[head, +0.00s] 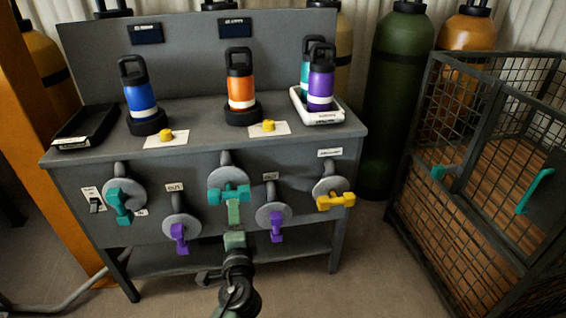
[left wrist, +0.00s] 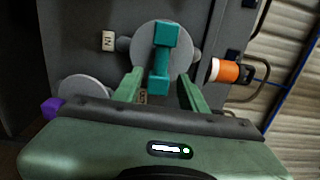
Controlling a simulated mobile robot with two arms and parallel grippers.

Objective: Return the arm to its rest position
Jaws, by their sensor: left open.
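My left gripper (head: 233,210) is in front of the middle valve on the grey bench front. Its two green fingers are open in the left wrist view (left wrist: 159,84). The middle valve's teal handle (head: 230,192) lies level in the head view. In the left wrist view the teal handle (left wrist: 162,55) has its near end between the fingertips, with a gap visible on each side. I cannot tell how deep it sits between them. My right gripper is in neither view.
Other valves have a teal handle (head: 118,203), purple handles (head: 180,238) (head: 277,226) and a yellow handle (head: 336,201). Blue (head: 139,95), orange (head: 241,91) and purple (head: 320,88) bottles stand on the bench (head: 200,112). A mesh cage (head: 430,200) stands right; floor before it is clear.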

